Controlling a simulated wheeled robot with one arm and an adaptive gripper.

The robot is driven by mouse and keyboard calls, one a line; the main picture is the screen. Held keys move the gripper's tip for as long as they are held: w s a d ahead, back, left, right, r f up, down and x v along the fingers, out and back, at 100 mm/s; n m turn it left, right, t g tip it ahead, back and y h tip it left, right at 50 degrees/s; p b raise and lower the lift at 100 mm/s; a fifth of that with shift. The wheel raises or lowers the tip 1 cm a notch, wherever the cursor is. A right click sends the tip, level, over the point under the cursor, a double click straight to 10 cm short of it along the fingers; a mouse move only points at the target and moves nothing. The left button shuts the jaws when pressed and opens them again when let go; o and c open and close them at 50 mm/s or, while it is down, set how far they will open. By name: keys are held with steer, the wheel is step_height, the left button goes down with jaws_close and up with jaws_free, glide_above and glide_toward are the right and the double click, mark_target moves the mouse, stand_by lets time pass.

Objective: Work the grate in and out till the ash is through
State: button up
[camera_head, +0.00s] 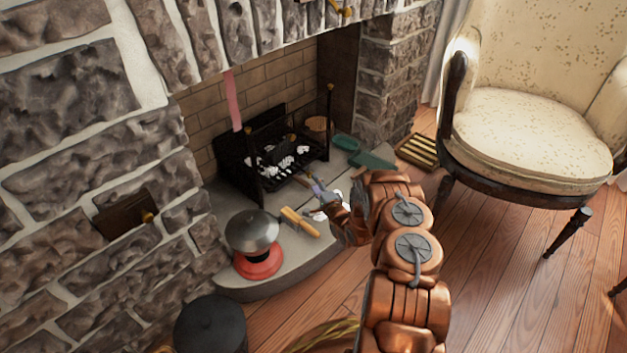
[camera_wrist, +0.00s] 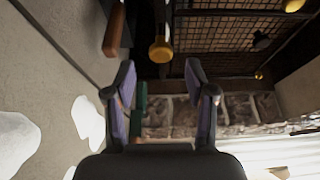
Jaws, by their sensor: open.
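The black fireplace grate (camera_head: 240,175) stands in the brick firebox, with whitish lumps of ash (camera_head: 285,165) lying in and before it. My gripper (camera_head: 318,187) is in front of the grate, over the hearth slab. In the wrist view my gripper (camera_wrist: 164,95) has its two fingers apart with nothing held between them. A brass knob (camera_wrist: 161,50) on a dark rod shows just beyond the fingertips, roughly in line with the gap and apart from them. Dark bars of the grate (camera_wrist: 215,45) show behind it. Whether the knob belongs to the grate's sliding part, I cannot tell.
A wooden-handled brush (camera_head: 300,222) and a grey dome on a red base (camera_head: 258,264) are on the hearth (camera_head: 285,270). A green pan (camera_head: 372,161) and teal dish (camera_head: 346,142) lie right. A black bucket (camera_head: 211,325) and armchair (camera_head: 530,140) stand on the floor. White patches (camera_wrist: 88,118) lie left of my fingers.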

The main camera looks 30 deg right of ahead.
steer(key=shift+s+a, duration=0.15)
steer(key=shift+s, duration=1.55)
steer(key=shift+s+a, duration=0.1)
steer(key=shift+s, duration=1.6)
steer(key=shift+w+a+r+n+y, duration=0.1)
steer(key=shift+w+r+n+y, duration=0.2)
steer(key=shift+n, duration=0.2)
steer(key=w+d+r+n+g+y, duration=0.2)
steer(key=n+g+y, duration=0.1)
steer(key=n, duration=0.8)
steer(key=w+d+r+n+g+y, duration=0.1)
steer(key=w+d+n+g+y, duration=0.1)
steer(key=n, duration=0.9)
steer(key=b+x, duration=0.2)
steer(key=x, duration=0.5)
steer(key=shift+w+a, duration=0.25)
steer(key=shift+a, duration=0.1)
steer(key=shift+f, duration=0.1)
jaws_close()
